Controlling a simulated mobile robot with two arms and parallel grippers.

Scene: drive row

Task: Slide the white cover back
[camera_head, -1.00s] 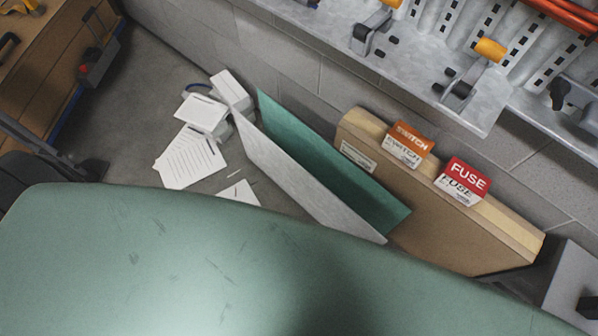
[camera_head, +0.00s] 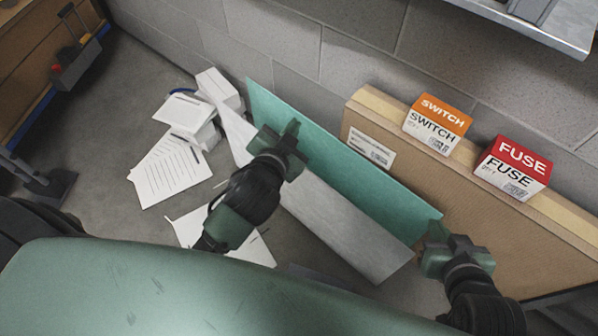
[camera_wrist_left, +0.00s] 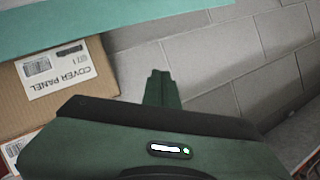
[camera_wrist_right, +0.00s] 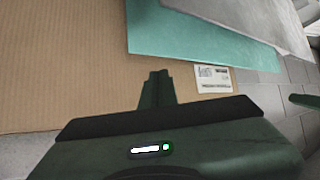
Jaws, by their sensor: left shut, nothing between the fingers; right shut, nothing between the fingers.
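The white cover (camera_head: 345,228) is a long pale panel leaning in front of a teal panel (camera_head: 340,165) by the wall. It also shows at the top of the right wrist view (camera_wrist_right: 262,18). My left gripper (camera_head: 293,130) is shut and empty near the teal panel's left part; its arm hides part of the white cover. My right gripper (camera_head: 436,232) is shut and empty by the panels' right end, in front of the cardboard box. I cannot tell whether either gripper touches a panel. Closed fingers show in the left wrist view (camera_wrist_left: 158,88) and right wrist view (camera_wrist_right: 157,88).
A large cardboard box (camera_head: 475,210) stands behind the panels against the wall. An orange switch box (camera_head: 437,124) and a red fuse box (camera_head: 513,166) sit on its top. Papers (camera_head: 170,170) lie on the floor at left. A metal shelf (camera_head: 545,25) overhangs at upper right.

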